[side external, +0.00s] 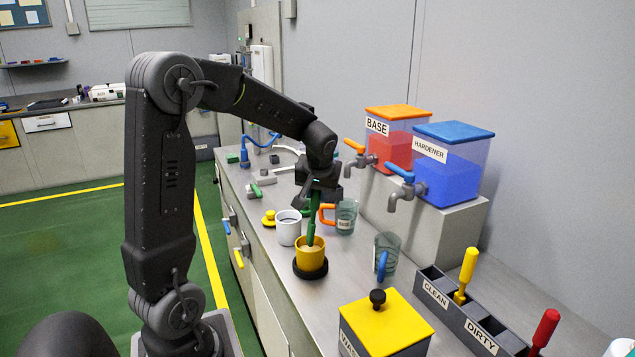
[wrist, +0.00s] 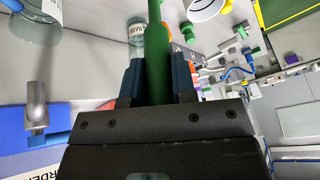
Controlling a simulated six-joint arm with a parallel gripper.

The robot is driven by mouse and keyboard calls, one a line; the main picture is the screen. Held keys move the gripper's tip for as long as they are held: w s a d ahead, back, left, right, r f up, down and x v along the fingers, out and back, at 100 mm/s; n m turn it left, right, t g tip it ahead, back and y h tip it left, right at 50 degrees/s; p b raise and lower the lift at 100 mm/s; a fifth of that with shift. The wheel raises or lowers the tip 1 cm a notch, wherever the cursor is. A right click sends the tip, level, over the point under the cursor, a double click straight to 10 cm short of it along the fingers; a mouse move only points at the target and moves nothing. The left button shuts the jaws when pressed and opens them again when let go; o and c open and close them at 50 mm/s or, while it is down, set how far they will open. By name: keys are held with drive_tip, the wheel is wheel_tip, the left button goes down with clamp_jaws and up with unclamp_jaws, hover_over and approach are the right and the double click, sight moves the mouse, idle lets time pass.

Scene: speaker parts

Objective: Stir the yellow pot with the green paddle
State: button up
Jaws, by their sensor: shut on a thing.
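The yellow pot (side external: 310,257) stands upright on a round black base on the grey counter. My gripper (side external: 314,192) is above it, pointing down, shut on the handle of the green paddle (side external: 311,226). The paddle hangs near upright, and its lower end reaches into the mouth of the pot. Whether it touches the bottom or wall is hidden. In the wrist view the green handle (wrist: 157,60) stands between the two fingers of my gripper (wrist: 158,80).
A white pot (side external: 288,227) and an orange-handled jug (side external: 345,217) stand close behind the yellow pot. A blue-handled jug (side external: 386,253) is to its right. A yellow-lidded waste box (side external: 387,323) and a CLEAN/DIRTY holder (side external: 460,312) stand nearer. BASE and HARDENER dispensers (side external: 455,165) stand on a ledge.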

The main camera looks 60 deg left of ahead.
sight(315, 207)
drive_tip(key=shift+s+a+f, duration=0.1)
drive_tip(key=shift+a+f, duration=0.05)
drive_tip(key=shift+f, duration=2.95)
drive_tip(key=shift+s, duration=0.2)
